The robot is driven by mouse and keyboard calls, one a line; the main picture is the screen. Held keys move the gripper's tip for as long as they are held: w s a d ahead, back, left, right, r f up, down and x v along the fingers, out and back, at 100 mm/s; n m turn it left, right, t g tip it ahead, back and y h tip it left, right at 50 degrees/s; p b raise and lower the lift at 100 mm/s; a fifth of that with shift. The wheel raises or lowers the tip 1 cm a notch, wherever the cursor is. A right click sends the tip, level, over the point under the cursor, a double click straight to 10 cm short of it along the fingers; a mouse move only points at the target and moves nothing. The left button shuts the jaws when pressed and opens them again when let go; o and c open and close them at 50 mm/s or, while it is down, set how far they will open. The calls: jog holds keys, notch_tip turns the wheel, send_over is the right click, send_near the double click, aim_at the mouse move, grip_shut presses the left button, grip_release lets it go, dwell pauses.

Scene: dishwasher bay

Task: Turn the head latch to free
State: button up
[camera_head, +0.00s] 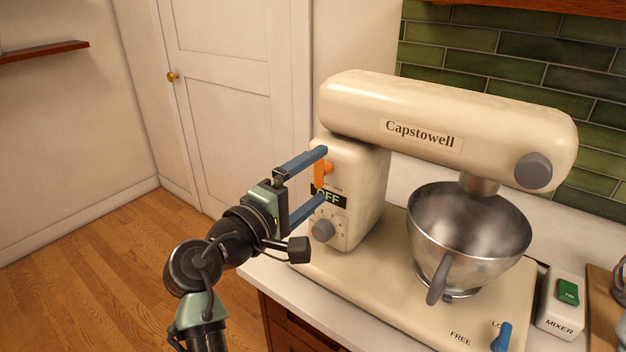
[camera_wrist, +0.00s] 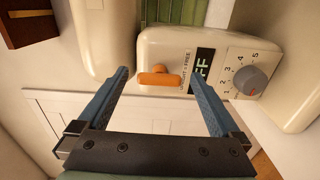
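The head latch is an orange lever (camera_head: 319,173) on the end face of the cream mixer (camera_head: 365,205). It stands upright in the head view, above a black OFF display (camera_head: 328,196). In the wrist view the lever (camera_wrist: 160,79) lies sideways, beside a partly readable label ending in "RIGHT = FREE". My gripper (camera_head: 322,177) is open, its blue fingers one above and one below the lever. In the wrist view my gripper (camera_wrist: 160,75) has a finger off each end of the lever, with gaps. I cannot tell whether the tips touch the face.
A grey dial (camera_head: 322,230) sits below the display. A steel bowl (camera_head: 468,235) stands under the mixer head. A blue lever (camera_head: 503,338) is on the base near "FREE". A box marked MIXER (camera_head: 563,303) has a green ON switch. Floor at left is clear.

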jog(key=b+v, duration=0.1)
jog(key=v, duration=1.2)
jog(key=w+d+r+m+t+y+p, duration=0.1)
jog(key=d+r+m+t+y+p, duration=0.15)
jog(key=r, duration=0.75)
jog(key=d+r+m+t+y+p, duration=0.2)
jog(key=r+m+t+y+p, duration=0.15)
jog(key=r, duration=0.65)
jog(key=s+d+r+m+t+y+p, duration=0.1)
jog(key=s+r+m+t+y, duration=0.1)
jog(key=s+r, duration=0.4)
jog(key=s+d+r+m+t+y+p, duration=0.2)
jog(key=s+r+t, duration=0.2)
jog(key=r, duration=0.9)
jog(key=s, duration=0.3)
jog(key=shift+d+m+t+y, duration=0.3)
jog(key=shift+t, duration=0.1)
